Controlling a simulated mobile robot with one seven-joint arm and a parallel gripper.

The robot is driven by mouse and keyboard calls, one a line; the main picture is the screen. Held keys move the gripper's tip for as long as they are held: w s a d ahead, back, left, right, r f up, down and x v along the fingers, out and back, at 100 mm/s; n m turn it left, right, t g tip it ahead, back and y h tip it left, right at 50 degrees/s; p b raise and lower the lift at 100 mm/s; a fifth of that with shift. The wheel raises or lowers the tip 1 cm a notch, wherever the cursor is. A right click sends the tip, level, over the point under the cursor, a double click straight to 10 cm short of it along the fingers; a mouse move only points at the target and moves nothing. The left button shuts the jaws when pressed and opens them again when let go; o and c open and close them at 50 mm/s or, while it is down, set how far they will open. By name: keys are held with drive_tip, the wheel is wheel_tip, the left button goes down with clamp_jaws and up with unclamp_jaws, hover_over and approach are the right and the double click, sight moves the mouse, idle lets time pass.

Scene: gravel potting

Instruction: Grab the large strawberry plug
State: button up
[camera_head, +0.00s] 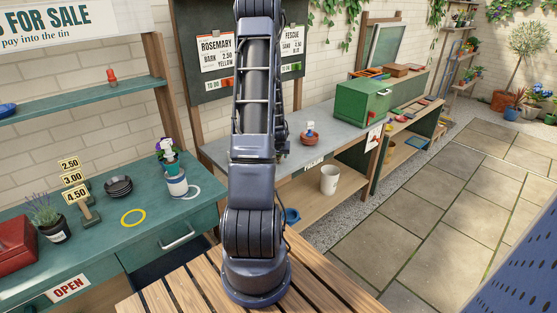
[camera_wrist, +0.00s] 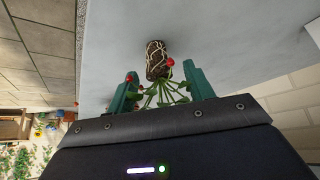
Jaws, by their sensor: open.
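The strawberry plug (camera_wrist: 157,60) shows in the wrist view, with a dark root ball wrapped in pale roots, green stems and leaves, and red berries. Its root ball is beyond the fingertips, over the grey bench surface. Its leaves and stems spread between the two green fingers of my gripper (camera_wrist: 160,80), which is open around them. One berry is close to the left finger; I cannot tell whether it touches. In the head view my arm hides the gripper and plug. With no other plug in view, I cannot compare its size.
The grey bench (camera_head: 335,120) carries a terracotta dish (camera_head: 309,138) with a small tag and a green box (camera_head: 363,102). A white bucket (camera_head: 329,180) is on the shelf below. The green table (camera_head: 100,240) at left holds pots, price signs and a yellow ring (camera_head: 133,218).

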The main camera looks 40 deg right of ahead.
drive_tip(key=shift+w+d+f, duration=0.25)
drive_tip(key=shift+f, duration=0.25)
drive_tip(key=c, duration=1)
drive_tip(key=shift+r, duration=0.1)
